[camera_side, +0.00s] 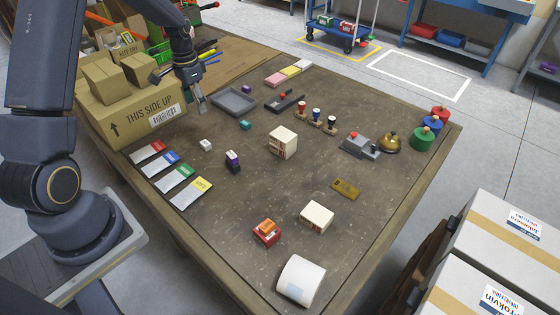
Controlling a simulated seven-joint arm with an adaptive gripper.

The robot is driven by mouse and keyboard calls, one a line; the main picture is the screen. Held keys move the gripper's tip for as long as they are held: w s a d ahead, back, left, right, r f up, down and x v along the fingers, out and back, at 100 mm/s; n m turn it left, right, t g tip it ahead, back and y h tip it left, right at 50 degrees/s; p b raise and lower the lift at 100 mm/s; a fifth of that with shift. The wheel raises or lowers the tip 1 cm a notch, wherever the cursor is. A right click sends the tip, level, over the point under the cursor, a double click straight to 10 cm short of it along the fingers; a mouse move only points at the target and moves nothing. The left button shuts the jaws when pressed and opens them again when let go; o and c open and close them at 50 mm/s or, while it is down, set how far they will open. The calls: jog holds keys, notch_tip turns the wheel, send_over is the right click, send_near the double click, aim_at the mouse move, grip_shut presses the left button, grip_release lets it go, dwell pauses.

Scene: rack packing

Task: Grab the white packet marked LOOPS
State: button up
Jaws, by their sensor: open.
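I cannot read the word LOOPS on anything in the side view. Candidates for the white packet are a cream-white box (283,142) near the table's middle, a similar white box (317,217) nearer the front, and a tiny white block (206,145) left of the middle. The two boxes stand apart from each other, with brownish marked sides. My gripper (199,105) hangs at the table's back left, between the cardboard carton and the grey tray. It is open, its fingers point down, and it is apart from all three candidates.
The large carton (132,122) and the grey tray (234,101) flank my gripper. Colour-ended cards (190,193) lie at left. A dark-purple block (233,161), red-orange box (266,232), white roll (301,281), stamps (316,115) and bell (390,142) stand around. Bare table lies between them.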

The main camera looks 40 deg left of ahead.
send_over(205, 143)
notch_tip(205, 143, down, 10)
jog(key=shift+d+f, duration=0.1)
jog(key=shift+d, duration=0.05)
jog(key=f, duration=0.5)
jog(key=shift+a+f, duration=0.2)
jog(key=shift+f, duration=0.05)
jog(key=shift+c, duration=0.2)
jog(key=c, duration=1.1)
jog(key=shift+r, duration=0.15)
